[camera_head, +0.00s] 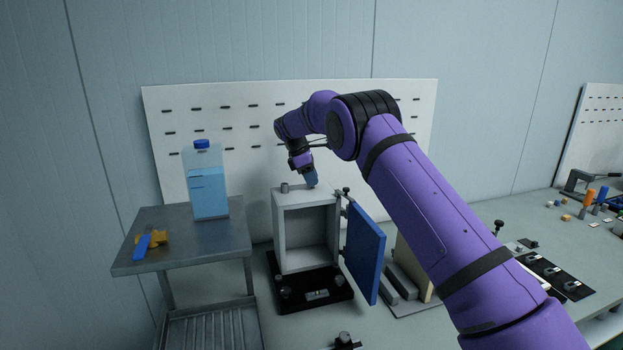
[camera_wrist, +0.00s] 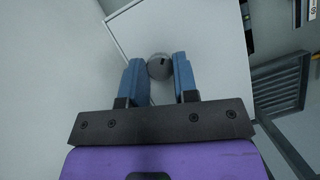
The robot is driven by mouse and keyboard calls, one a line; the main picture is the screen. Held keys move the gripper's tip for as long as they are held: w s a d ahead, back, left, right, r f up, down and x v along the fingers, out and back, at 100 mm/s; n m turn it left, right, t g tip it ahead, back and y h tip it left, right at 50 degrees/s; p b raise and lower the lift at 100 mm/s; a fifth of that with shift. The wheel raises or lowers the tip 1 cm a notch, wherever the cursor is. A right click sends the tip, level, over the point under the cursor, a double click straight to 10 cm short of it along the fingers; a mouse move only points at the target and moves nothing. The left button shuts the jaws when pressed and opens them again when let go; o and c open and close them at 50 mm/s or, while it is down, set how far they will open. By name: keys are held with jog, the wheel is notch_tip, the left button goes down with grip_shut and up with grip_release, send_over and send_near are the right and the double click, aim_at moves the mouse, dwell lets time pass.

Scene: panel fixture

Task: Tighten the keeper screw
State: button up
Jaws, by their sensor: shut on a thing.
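A light grey cabinet (camera_head: 277,228) stands on a black base, its blue door (camera_head: 364,252) swung open to the right. My gripper (camera_head: 311,181) points down at the cabinet's top, near the back. In the wrist view, the blue fingers of my gripper (camera_wrist: 159,72) are closed on a round grey screw head (camera_wrist: 159,62) with a dark mark, which looks like the keeper screw. The screw head stands on a pale flat surface. In the head view the fingers hide it. A short grey post (camera_head: 284,188) stands on the cabinet top, left of my gripper.
A metal side table (camera_head: 190,250) at left bears a blue-filled bottle (camera_head: 207,185) and a blue-and-yellow tool (camera_head: 147,243). A white slotted panel (camera_head: 240,115) stands behind. A black knob (camera_head: 346,191) sits near the door's top. Small parts lie on the bench at right.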

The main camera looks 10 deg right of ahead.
jog(key=m+g, duration=0.1)
jog(key=m, duration=0.2)
jog(key=shift+w+m+y, duration=0.1)
jog(key=shift+m+y, duration=0.2)
jog(key=shift+m, duration=0.1)
jog(key=m+g+y, duration=0.1)
jog(key=m, duration=0.2)
jog(key=shift+w+d+m, duration=0.1)
jog(key=shift+m, duration=0.2)
jog(key=m+y, duration=0.1)
jog(key=m, duration=0.2)
jog(key=m+g+y, duration=0.1)
jog(key=m, duration=0.2)
jog(key=shift+d+r, duration=0.1)
jog(key=shift+d, duration=0.05)
jog(key=m+y, duration=0.1)
jog(key=m, duration=0.3)
jog(key=shift+d+y, duration=0.1)
jog(key=shift+y, duration=0.2)
jog(key=m+y, duration=0.1)
jog(key=m, duration=0.2)
jog(key=shift+m, duration=0.3)
jog(key=m+t+y, duration=0.1)
jog(key=m, duration=0.2)
jog(key=m+y, duration=0.1)
jog(key=m, duration=0.2)
jog(key=shift+d+m+t, duration=0.15)
jog(key=shift+m+t, duration=0.15)
jog(key=shift+t, duration=0.1)
jog(key=o, duration=0.9)
